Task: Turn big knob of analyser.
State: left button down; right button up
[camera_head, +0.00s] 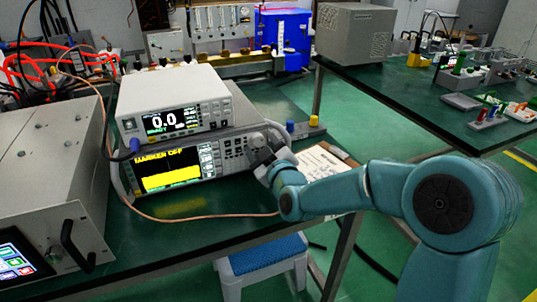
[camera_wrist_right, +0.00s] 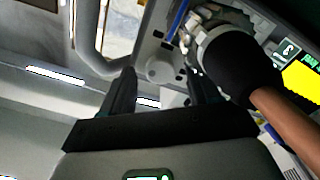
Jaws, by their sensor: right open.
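The analyser (camera_head: 182,172) is the lower instrument of a stack on the green bench, with a lit screen reading "MARKER OFF". My right gripper (camera_head: 266,147) is at the right end of its front panel, where it and the arm hide part of the panel, including the big knob's surroundings. In the right wrist view my right gripper (camera_wrist_right: 160,92) is open, its dark fingers pointing at the panel. A pale round part (camera_wrist_right: 161,69) shows just beyond and between the fingertips. I cannot tell if it is the big knob or if the fingers touch it. My left gripper is out of view.
A metal connector with a black boot (camera_wrist_right: 232,62) and copper cable sits close beside one finger. The panel's side handle (camera_wrist_right: 92,45) is on the other side. A white meter (camera_head: 175,105) stands on the analyser. A grey box (camera_head: 50,165) is at left.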

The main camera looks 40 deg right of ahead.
jog(key=b+v, duration=0.6)
jog(key=v, duration=1)
jog(key=shift+b, duration=0.3)
